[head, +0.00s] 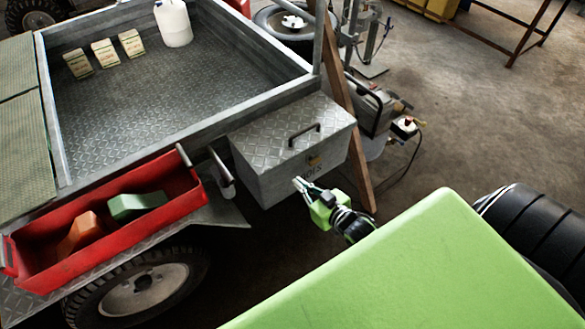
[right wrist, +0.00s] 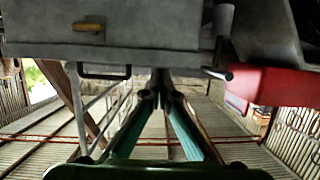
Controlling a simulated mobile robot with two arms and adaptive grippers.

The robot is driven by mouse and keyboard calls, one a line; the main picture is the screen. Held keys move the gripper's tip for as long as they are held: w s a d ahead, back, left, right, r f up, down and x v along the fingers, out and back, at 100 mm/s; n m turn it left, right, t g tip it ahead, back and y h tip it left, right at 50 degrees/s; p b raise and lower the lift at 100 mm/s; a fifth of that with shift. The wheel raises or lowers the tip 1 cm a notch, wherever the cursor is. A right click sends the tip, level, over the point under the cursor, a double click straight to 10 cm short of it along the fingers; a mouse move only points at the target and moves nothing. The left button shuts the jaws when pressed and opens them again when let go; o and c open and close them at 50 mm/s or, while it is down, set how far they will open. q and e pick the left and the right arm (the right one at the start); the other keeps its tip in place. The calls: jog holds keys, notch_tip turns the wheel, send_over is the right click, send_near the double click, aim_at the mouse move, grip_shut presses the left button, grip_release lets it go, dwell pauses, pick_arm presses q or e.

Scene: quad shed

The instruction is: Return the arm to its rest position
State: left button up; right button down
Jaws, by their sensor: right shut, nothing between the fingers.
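My right gripper (head: 301,185) is shut and empty. It is in front of the lower front of the grey metal toolbox (head: 262,176), with its fingertips towards the box. In the right wrist view its two green fingers meet at the tips (right wrist: 160,80), just under the grey toolbox body (right wrist: 165,22). I cannot tell whether the tips touch the box. My left gripper is not in view.
The toolbox has a lid handle (head: 304,134) and adjoins the trailer bed (head: 180,100), which holds several small boxes and a white jug (head: 173,22). A red tray (head: 185,199) with orange and green items lies left. A brown post (head: 358,165) stands behind the gripper. Concrete floor (head: 470,110) is open at right.

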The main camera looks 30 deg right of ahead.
jog(key=s+a+f+g+h, duration=0.1)
jog(key=s+f+g, duration=0.3)
jog(key=s+f, duration=0.7)
jog(key=s+a+f+g, duration=0.1)
jog(key=s+f+g, duration=0.2)
jog(key=s+f, duration=0.8)
jog(key=s+a+f+g, duration=0.2)
jog(key=s+f, duration=0.4)
jog(key=s, duration=0.4)
jog(key=s+a+f+n+g, duration=0.1)
jog(key=s+a+f+g, duration=0.2)
jog(key=s+f, duration=0.3)
jog(key=s+g, duration=0.1)
jog(key=s, duration=0.3)
jog(key=shift+a+f, duration=0.2)
jog(key=shift+f, duration=0.2)
